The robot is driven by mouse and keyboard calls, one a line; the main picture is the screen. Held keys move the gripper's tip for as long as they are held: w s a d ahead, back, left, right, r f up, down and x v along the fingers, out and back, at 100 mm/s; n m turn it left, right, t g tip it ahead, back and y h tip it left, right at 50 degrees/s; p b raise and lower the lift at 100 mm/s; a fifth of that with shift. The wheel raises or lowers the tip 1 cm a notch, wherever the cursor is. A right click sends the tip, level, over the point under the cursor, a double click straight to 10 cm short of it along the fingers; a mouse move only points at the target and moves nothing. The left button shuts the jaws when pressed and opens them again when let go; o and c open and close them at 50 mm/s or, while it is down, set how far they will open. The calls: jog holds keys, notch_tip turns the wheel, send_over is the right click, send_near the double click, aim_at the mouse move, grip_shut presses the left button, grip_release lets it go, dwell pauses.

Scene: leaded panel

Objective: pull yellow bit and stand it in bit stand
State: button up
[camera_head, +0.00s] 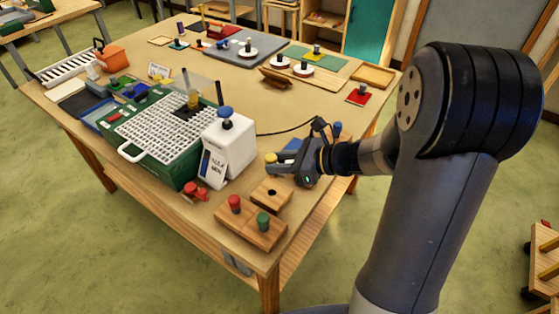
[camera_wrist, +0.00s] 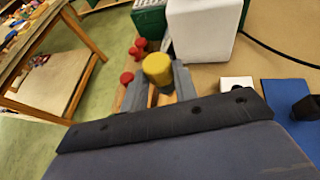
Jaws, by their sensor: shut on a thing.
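My gripper (camera_head: 275,171) is shut on the yellow bit (camera_head: 271,157), just above the front right part of the workbench. In the wrist view the round yellow head (camera_wrist: 157,67) sits between the two grey fingers. Its lower part is hidden by the fingers, so I cannot tell whether its tip is clear of the wood. Below my gripper is a small wooden block (camera_head: 282,201) with a dark hole in its top. In front of it is a longer wooden block (camera_head: 264,240) with a red bit (camera_head: 235,203) and a green bit (camera_head: 263,221) upright in it. I cannot tell which block is the stand.
A white box (camera_head: 236,152) with a blue knob stands close left of my gripper, beside a green machine (camera_head: 156,169) with a white grid top. A red-handled item (camera_head: 195,191) lies in front. A blue piece (camera_wrist: 286,95) lies right. A black cable crosses behind.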

jog(key=shift+f+b, duration=2.5)
jog(key=shift+f, duration=0.4)
jog(key=shift+f+b, duration=1.5)
jog(key=shift+f, duration=0.15)
jog(key=o, duration=1)
jog(key=shift+r, duration=0.1)
jog(key=v, duration=1)
jog(key=shift+s+d, duration=0.2)
jog(key=shift+d, duration=0.15)
jog(key=shift+r, duration=0.1)
jog(key=x, duration=1)
jog(key=shift+w+a, duration=0.15)
jog(key=shift+a, duration=0.2)
jog(key=shift+r+p, duration=0.15)
jog(key=shift+p, duration=0.2)
